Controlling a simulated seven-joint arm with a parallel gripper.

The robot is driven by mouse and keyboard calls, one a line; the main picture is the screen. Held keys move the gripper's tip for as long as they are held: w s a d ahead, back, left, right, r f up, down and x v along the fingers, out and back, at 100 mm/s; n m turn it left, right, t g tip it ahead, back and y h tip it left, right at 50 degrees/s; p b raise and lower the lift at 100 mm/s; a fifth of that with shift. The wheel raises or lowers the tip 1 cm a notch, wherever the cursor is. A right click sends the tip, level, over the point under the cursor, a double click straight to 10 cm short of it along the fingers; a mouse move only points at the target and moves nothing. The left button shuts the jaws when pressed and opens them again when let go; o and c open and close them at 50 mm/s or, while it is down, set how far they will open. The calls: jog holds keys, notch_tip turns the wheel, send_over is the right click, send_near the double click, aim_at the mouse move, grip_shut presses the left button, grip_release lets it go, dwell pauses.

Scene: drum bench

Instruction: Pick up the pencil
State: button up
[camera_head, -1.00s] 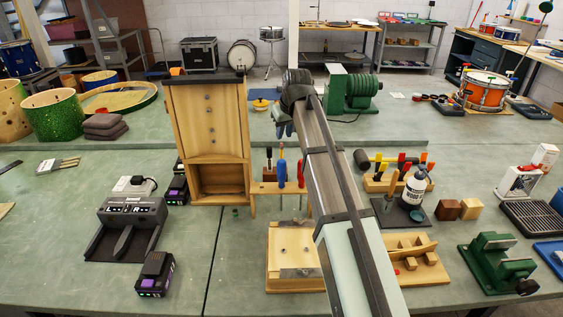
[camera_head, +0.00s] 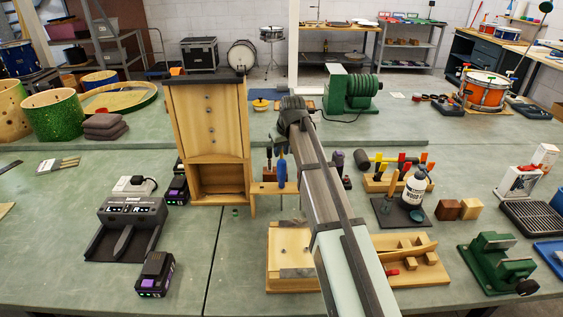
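I cannot make out a pencil in this view. My gripper (camera_head: 280,143) is at the end of my arm, just above the wooden tool rack (camera_head: 266,188) in the middle of the bench. Its fingers are small and partly hidden by my wrist, so I cannot tell whether they are open or shut. In the rack stand a blue-handled tool (camera_head: 281,173), right under my gripper, and a dark-handled tool (camera_head: 268,158) to its left. My arm covers the right part of the rack.
A tall wooden cabinet (camera_head: 210,125) stands close left of my gripper. A wood block (camera_head: 290,250) lies in front of the rack. A glue bottle (camera_head: 414,188) and a mallet rack (camera_head: 385,185) stand to the right.

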jog(key=shift+f, duration=0.15)
grip_shut()
dwell(0.4)
